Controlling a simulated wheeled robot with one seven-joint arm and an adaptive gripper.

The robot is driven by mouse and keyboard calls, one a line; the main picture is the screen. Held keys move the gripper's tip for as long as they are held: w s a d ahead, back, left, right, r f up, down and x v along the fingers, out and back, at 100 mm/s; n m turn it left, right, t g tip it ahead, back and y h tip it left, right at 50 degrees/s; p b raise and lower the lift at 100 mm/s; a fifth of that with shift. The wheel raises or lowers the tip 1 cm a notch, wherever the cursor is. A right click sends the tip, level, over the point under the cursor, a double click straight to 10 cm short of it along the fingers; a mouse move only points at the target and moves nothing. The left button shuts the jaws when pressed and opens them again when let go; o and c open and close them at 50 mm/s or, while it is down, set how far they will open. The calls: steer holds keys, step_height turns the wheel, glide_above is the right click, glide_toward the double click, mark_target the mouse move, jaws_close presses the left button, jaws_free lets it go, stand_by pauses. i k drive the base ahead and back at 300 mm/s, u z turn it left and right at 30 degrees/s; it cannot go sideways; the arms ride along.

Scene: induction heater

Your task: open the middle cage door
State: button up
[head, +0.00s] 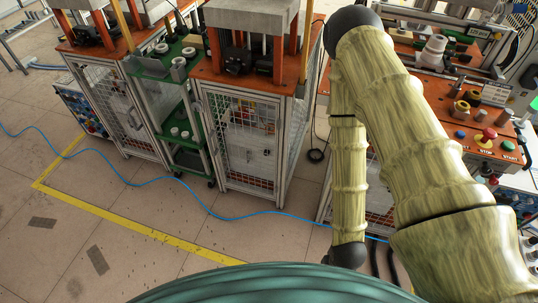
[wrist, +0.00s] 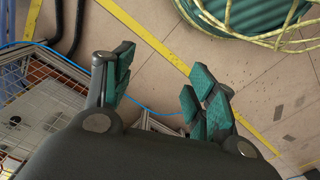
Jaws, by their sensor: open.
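The middle cage door (head: 232,150) is a wire-mesh panel in a grey metal frame, below an orange-topped machine in the head view. It looks closed, and its latch is too small to make out. My arm reaches up and folds down to the right of this cage. My gripper is hidden in the head view. In the wrist view my gripper (wrist: 160,87) is open, with teal finger pads apart and nothing between them. A mesh cage panel (wrist: 48,95) shows left of the fingers; I cannot tell which cage it belongs to.
A left cage (head: 108,105) and a green shelf cart (head: 172,68) stand left of the middle cage. A right-hand station (head: 470,135) with buttons is partly behind my arm. A blue cable (head: 150,184) and yellow line (head: 120,222) cross the open floor in front.

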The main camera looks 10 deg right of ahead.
mark_target(213, 132)
steer(key=k, duration=1.15)
steer(key=u, duration=1.1)
steer(key=i, duration=1.55)
steer(key=z, duration=1.05)
steer(key=i, duration=0.3)
steer(key=z, duration=0.3)
